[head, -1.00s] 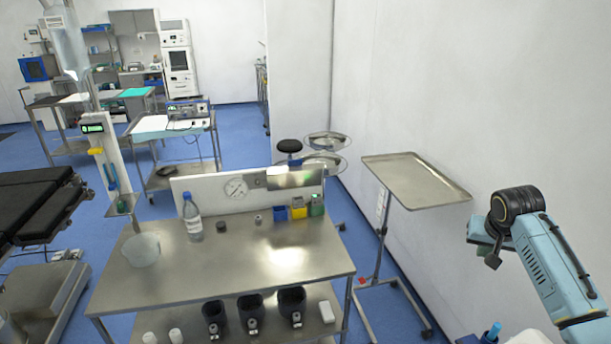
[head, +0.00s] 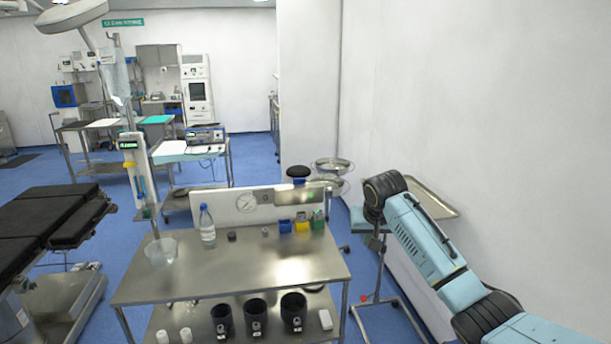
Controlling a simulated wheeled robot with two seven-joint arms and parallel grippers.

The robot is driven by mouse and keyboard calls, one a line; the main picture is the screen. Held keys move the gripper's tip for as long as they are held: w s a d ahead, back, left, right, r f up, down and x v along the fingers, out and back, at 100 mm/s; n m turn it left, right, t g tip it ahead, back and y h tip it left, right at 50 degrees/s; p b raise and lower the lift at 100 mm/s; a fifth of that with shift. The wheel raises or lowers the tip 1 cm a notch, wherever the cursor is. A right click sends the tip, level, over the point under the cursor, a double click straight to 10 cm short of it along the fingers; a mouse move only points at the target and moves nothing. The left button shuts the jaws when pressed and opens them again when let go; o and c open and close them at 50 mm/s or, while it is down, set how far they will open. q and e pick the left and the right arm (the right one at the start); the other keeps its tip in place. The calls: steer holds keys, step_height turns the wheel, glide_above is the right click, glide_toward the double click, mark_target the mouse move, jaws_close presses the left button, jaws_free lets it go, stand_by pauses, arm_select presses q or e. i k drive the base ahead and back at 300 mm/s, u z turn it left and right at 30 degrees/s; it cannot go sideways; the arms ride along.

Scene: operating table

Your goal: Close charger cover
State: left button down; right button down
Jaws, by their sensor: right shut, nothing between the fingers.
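The steel table (head: 200,288) stands in front of me with a white back panel (head: 222,205). A shiny metal flap or plate (head: 297,195) sits at the right part of this panel, above blue (head: 285,226), yellow (head: 302,223) and green (head: 318,221) boxes. I cannot tell for sure which part is the charger cover, or whether it is open. My left gripper is not in view.
A water bottle (head: 207,228), a clear bowl (head: 160,251) and small dark items stand on the tabletop; its middle is clear. Black cups (head: 255,318) are on the lower shelf. A tray stand (head: 432,200) is behind my right arm, beside the wall. A black operating table (head: 45,215) is left.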

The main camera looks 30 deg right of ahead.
mark_target(300, 192)
steer(key=z, duration=0.95)
steer(key=i, duration=1.85)
steer(key=u, duration=1.1)
steer(key=i, duration=0.25)
steer(key=u, duration=0.2)
